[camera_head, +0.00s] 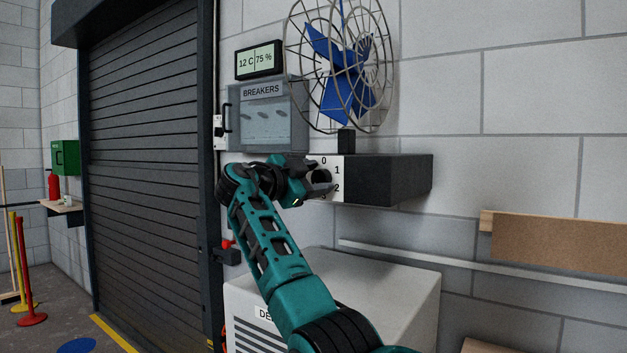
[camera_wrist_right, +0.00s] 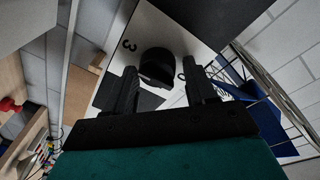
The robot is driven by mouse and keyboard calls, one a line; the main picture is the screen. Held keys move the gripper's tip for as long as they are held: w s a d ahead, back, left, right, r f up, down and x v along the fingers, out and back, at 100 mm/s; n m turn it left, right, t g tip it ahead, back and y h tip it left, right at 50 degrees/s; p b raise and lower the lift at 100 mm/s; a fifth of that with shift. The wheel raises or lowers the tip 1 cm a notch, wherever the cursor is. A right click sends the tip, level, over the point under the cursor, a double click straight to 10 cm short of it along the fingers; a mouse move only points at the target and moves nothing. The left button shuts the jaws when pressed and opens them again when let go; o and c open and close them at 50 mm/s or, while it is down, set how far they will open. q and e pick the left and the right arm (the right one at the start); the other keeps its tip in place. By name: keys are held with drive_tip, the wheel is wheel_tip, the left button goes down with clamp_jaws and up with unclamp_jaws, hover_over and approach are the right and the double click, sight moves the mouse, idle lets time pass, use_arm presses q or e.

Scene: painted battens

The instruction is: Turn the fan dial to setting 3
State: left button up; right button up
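The fan dial (camera_wrist_right: 157,65) is a black knob on a white plate (camera_head: 338,180) at the front of the dark fan base (camera_head: 390,180). In the head view the plate shows 0, 1 and 2; a 3 shows in the right wrist view. My right gripper (camera_head: 318,178) is at the dial and partly hides it. In the right wrist view the gripper's two fingers stand apart, with the knob between and just beyond the tips; I cannot tell whether they touch it. Which number the knob points to is not clear. My left gripper is not in view.
The blue fan (camera_head: 342,75) in its wire cage stands above the base. A grey breaker box (camera_head: 262,125) hangs to its left, with a display (camera_head: 259,61) above. A white cabinet (camera_head: 390,285) stands below. A shutter door (camera_head: 150,150) is at left.

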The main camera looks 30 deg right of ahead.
drive_tip(key=shift+o, duration=1)
drive_tip(key=shift+f, duration=0.1)
drive_tip(key=shift+a, duration=0.15)
drive_tip(key=v, duration=1.2)
drive_tip(key=shift+a+b, duration=0.3)
drive_tip(key=shift+b, duration=0.15)
drive_tip(key=shift+s, duration=0.15)
